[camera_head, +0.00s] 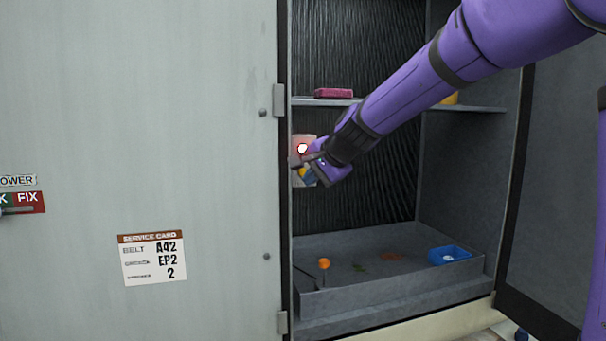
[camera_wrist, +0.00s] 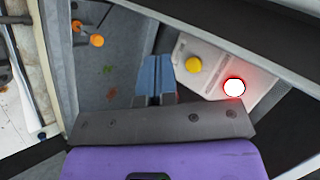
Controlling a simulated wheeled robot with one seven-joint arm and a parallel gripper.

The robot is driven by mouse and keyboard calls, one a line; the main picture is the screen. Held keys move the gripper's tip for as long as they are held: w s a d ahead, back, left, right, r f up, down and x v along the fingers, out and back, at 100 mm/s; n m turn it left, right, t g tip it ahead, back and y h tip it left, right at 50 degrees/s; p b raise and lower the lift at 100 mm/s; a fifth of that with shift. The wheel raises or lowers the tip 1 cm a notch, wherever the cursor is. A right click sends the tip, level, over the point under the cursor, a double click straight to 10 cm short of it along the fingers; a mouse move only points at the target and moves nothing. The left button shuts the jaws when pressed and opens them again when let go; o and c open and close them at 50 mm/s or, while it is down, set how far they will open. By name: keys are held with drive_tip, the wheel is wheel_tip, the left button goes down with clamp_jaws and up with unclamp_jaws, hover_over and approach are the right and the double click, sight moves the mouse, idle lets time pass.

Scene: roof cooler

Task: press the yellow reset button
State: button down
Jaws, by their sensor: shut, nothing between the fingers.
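The yellow reset button (camera_wrist: 193,64) is round and sits on a pale panel (camera_wrist: 212,62) inside the open cabinet. A lit lamp (camera_wrist: 234,87) with a white centre and red glow is on the same panel; it also shows in the head view (camera_head: 302,148). My gripper (camera_wrist: 154,60) is shut and empty, its fingertips just left of the yellow button in the wrist view. I cannot tell whether they touch the panel. In the head view my gripper (camera_head: 299,161) is in front of the panel, below the lamp, and partly hides the button area.
A shelf (camera_head: 470,108) above my gripper bears a pink item (camera_head: 333,93) and a yellow thing (camera_head: 450,98). The closed cabinet panel (camera_head: 200,120) borders the opening on the left.

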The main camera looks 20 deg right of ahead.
sight(296, 182)
drive_tip(key=shift+w, duration=2.15)
drive_tip(key=shift+w, duration=0.1)
idle(0.3)
drive_tip(key=shift+w, duration=0.35)
drive_tip(key=shift+w, duration=0.45)
idle(0.7)
drive_tip(key=shift+s, duration=0.9)
drive_tip(key=shift+s, duration=2.5)
